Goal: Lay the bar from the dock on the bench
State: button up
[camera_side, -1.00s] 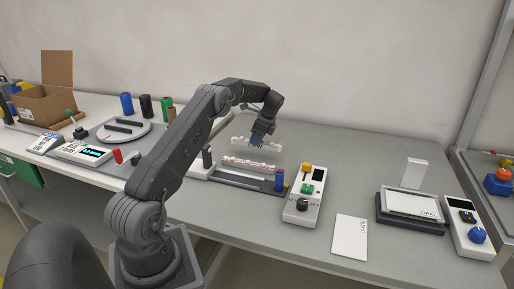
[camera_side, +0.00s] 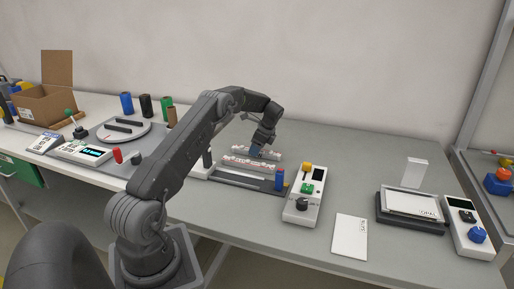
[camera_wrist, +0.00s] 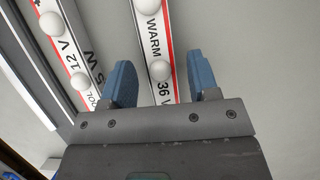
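A light bar (camera_side: 271,155) with white bulbs, marked WARM 36 V in the wrist view (camera_wrist: 168,82), lies behind the dock, apparently down on the bench (camera_wrist: 245,60). My gripper (camera_side: 255,153) is low over it. In the wrist view my gripper (camera_wrist: 160,80) has its two blue fingers apart, one on each side of the bar, with a gap showing on both sides. A second bar (camera_side: 250,164), marked COOL and 12 V in the wrist view (camera_wrist: 66,48), lies at the dock (camera_side: 262,184), roughly parallel to the first.
A white control box (camera_side: 304,195) with yellow, green and black controls stands right of the dock. The bench behind the control box is clear. A white card (camera_side: 350,237) lies at the front.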

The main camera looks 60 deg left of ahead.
jog(key=shift+r, duration=0.1)
jog(key=v, duration=1.2)
jog(key=d+r+n+t, duration=0.2)
jog(key=d+r+t, duration=0.1)
jog(key=d+r, duration=1.05)
jog(key=s+d+r+n+t+h, duration=0.1)
jog(key=s+d+r+n+t, duration=0.1)
jog(key=s+d, duration=0.75)
jog(key=s+d+r+n+t+h, duration=0.1)
jog(key=s+d+r+n+t, duration=0.1)
jog(key=s+d, duration=0.75)
jog(key=s+d+f+n+t+h, duration=0.1)
jog(key=s+d+f+n, duration=0.2)
jog(key=s+d+f, duration=0.2)
jog(key=s+d, duration=0.3)
jog(key=shift+d+f+t, duration=0.15)
jog(key=shift+f+t, duration=0.1)
jog(key=shift+t, duration=0.15)
jog(key=shift+s, duration=0.1)
